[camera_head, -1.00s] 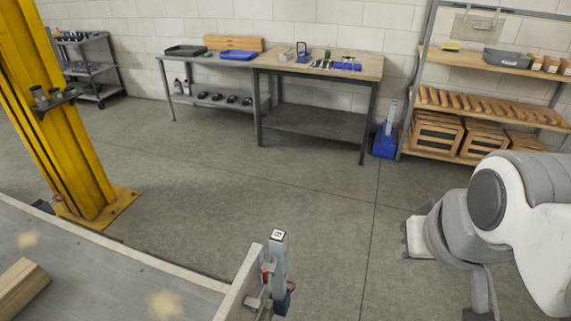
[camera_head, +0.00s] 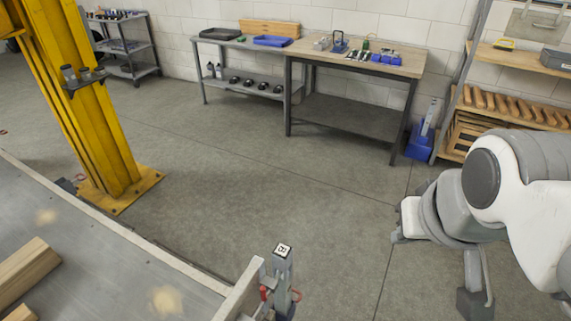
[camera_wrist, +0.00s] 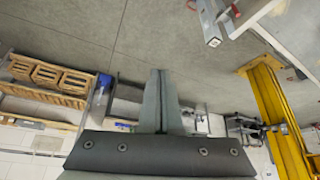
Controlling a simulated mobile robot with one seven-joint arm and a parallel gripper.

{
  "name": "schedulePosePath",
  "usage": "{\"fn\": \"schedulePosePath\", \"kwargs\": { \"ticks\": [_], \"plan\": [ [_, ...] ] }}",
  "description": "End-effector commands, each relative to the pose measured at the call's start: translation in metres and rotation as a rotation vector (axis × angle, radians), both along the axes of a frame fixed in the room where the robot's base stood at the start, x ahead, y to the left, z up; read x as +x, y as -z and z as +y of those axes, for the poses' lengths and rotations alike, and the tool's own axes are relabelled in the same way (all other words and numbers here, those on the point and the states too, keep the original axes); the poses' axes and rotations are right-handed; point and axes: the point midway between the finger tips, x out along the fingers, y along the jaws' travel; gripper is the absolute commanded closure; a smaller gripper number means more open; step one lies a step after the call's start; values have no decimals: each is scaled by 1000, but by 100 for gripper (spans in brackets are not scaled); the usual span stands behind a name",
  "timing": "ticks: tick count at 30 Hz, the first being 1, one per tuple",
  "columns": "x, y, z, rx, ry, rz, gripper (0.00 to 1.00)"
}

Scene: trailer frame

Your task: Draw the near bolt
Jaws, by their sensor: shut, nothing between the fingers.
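The trailer's corner post (camera_head: 283,268) stands at the bottom middle of the head view, with a marked square on its top. A small red part (camera_head: 264,293) shows beside it, at the end of the trailer's side board (camera_head: 240,290). The bolt itself cannot be made out clearly. The post (camera_wrist: 212,30) and a red part (camera_wrist: 235,10) also show at the top right of the wrist view. My gripper (camera_wrist: 161,75) is shut and empty in the wrist view, its fingers together, apart from the post.
The grey trailer bed (camera_head: 110,270) with wooden beams (camera_head: 25,270) lies at lower left, below a yellow column (camera_head: 95,130). A workbench (camera_head: 375,60) and a shelf rack (camera_head: 515,58) stand along the back wall. The concrete floor (camera_head: 250,180) between is clear.

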Motion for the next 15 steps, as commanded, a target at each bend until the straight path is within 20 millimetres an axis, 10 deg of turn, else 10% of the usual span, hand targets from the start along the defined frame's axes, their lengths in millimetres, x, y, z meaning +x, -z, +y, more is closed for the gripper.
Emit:
{"fn": "schedulePosePath", "kwargs": {
  "ticks": [15],
  "plan": [
    [23, 8, 17, 69, 38, 98, 100]
  ]
}}
